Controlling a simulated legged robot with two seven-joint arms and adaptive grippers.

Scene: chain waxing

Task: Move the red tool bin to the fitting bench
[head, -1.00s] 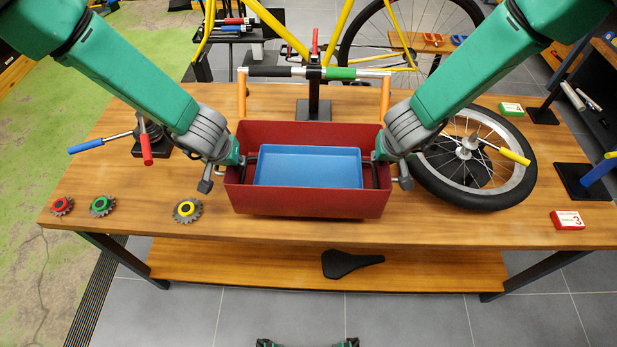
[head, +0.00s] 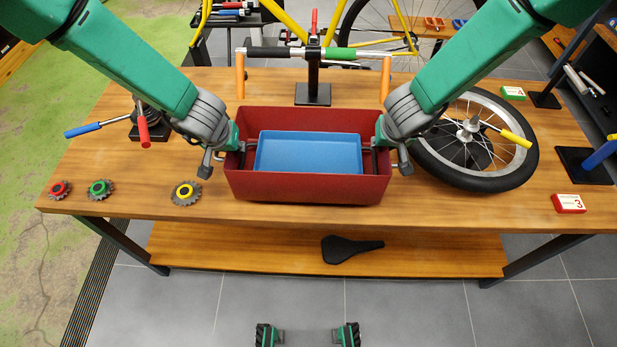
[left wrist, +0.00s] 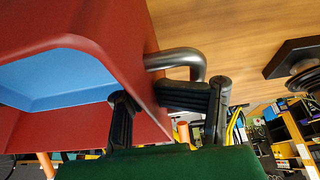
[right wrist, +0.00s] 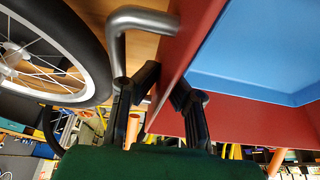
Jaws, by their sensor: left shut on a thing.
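The red tool bin (head: 308,188) is at the front middle of a wooden table, upright, with a blue tray (head: 310,152) inside it. I cannot tell whether it rests on the table or hangs just above it. My left gripper (head: 240,150) is at its left end. In the left wrist view its fingers (left wrist: 142,97) are closed across the bin's end wall beside a grey bar handle (left wrist: 180,60). My right gripper (head: 378,148) is at the right end. In the right wrist view its fingers (right wrist: 165,85) close on the other end wall near its handle (right wrist: 140,20).
On the wooden table (head: 440,212), a spoked wheel (head: 480,185) lies right of the bin, and a handlebar on a stand (head: 313,92) is behind. Gears (head: 186,193) and a clamp (head: 146,125) lie left. A red box (head: 568,204) is right. A saddle (head: 350,248) lies on the lower shelf.

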